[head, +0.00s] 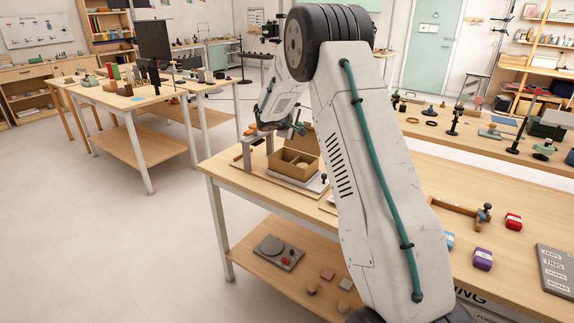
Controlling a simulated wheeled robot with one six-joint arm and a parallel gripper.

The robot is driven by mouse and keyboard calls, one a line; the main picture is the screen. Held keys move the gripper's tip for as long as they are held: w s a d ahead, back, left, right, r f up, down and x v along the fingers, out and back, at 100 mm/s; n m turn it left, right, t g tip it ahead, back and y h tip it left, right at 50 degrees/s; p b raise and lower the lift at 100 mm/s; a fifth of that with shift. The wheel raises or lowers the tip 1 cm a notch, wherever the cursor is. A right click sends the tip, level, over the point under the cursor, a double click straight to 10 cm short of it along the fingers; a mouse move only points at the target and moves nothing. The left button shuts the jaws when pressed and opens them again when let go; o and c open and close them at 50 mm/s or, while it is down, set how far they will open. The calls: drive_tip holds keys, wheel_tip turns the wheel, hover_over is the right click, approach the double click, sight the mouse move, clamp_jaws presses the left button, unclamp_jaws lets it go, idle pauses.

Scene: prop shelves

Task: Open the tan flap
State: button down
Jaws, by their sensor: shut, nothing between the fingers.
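A tan box (292,172) with divided compartments sits on a pale board on the wooden table. A tan flap (303,143) stands raised at the back of the box, and the compartments show from above. My gripper (298,129) is small in the head view, above the box and close to the flap's upper left. It is shut with nothing in it. I cannot tell whether it touches the flap. My own arm hides the area right of the box.
A small black knob (324,180) is at the board's right. Purple (483,259) and red (513,221) blocks lie on the table at right. A lower shelf (262,254) holds several items.

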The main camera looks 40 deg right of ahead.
idle(0.3)
drive_tip(key=v, duration=0.6)
drive_tip(key=shift+a, duration=0.35)
drive_tip(key=shift+r, duration=0.15)
idle(0.4)
drive_tip(key=s+f+g, duration=0.3)
drive_tip(key=s, duration=0.3)
drive_tip(key=s+a+r+m+y, duration=0.1)
drive_tip(key=s+a+r+y, duration=0.2)
drive_tip(key=s+a, duration=0.7)
drive_tip(key=s+a+r+m+y, duration=0.1)
drive_tip(key=s+a+r+y, duration=0.2)
drive_tip(key=s+a, duration=0.7)
drive_tip(key=s+a+r+m+y, duration=0.2)
drive_tip(key=s+a+y, duration=0.3)
drive_tip(key=s, duration=1.7)
drive_tip(key=a+r, duration=0.1)
drive_tip(key=a, duration=0.3)
drive_tip(key=shift+s+a+r+y, duration=0.15)
drive_tip(key=shift+a+r+y, duration=0.15)
drive_tip(key=shift+a+y, duration=0.1)
drive_tip(key=shift+a, duration=0.1)
